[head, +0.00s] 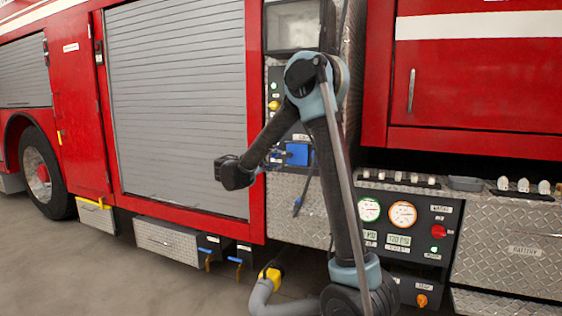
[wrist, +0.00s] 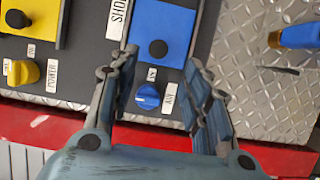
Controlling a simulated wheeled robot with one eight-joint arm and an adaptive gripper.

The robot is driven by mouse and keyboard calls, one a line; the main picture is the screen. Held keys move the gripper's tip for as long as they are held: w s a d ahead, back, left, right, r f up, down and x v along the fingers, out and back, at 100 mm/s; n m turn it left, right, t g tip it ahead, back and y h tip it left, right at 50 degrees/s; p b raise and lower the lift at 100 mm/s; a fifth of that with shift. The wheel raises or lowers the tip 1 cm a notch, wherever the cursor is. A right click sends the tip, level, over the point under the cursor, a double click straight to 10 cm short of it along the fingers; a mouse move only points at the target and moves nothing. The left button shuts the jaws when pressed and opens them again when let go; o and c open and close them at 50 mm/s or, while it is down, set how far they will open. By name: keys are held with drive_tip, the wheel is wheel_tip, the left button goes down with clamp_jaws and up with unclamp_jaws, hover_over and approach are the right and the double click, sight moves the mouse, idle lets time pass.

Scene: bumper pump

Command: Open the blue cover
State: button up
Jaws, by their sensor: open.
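A yellow cover (wrist: 30,22) and a yellow knob (wrist: 22,72) lie left of the blue one. A blue fitting (wrist: 298,36) sticks out from the diamond plate at right. In the head view, a gauge panel (head: 403,232) stands right of my arm and a grey hose (head: 262,298) lies low.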

drive_tip(key=v, duration=0.4)
drive_tip(key=shift+s+a, duration=0.15)
drive_tip(key=s+d+f+m+g+y, duration=0.2)
drive_tip(key=s+d+f+g, duration=0.2)
drive_tip(key=s+d, duration=0.65)
drive_tip(key=s+d+f+m+g+y, duration=0.1)
drive_tip(key=s+d+f+g+y, duration=0.45)
drive_tip(key=d, duration=0.85)
drive_tip(key=s+f+m+y, duration=0.1)
drive_tip(key=s+f, duration=0.3)
drive_tip(key=s, duration=0.4)
drive_tip(key=s+a+f+m+y, duration=0.1)
drive_tip(key=s+f+m+y, duration=0.1)
drive_tip(key=s+f, duration=0.3)
drive_tip(key=s+a+f+m+y, duration=0.1)
drive_tip(key=s+f, duration=0.4)
drive_tip(key=s, duration=0.7)
drive_tip(key=shift+s+m+y, duration=0.3)
drive_tip(key=shift+m+y, duration=0.4)
drive_tip(key=shift+y, duration=0.15)
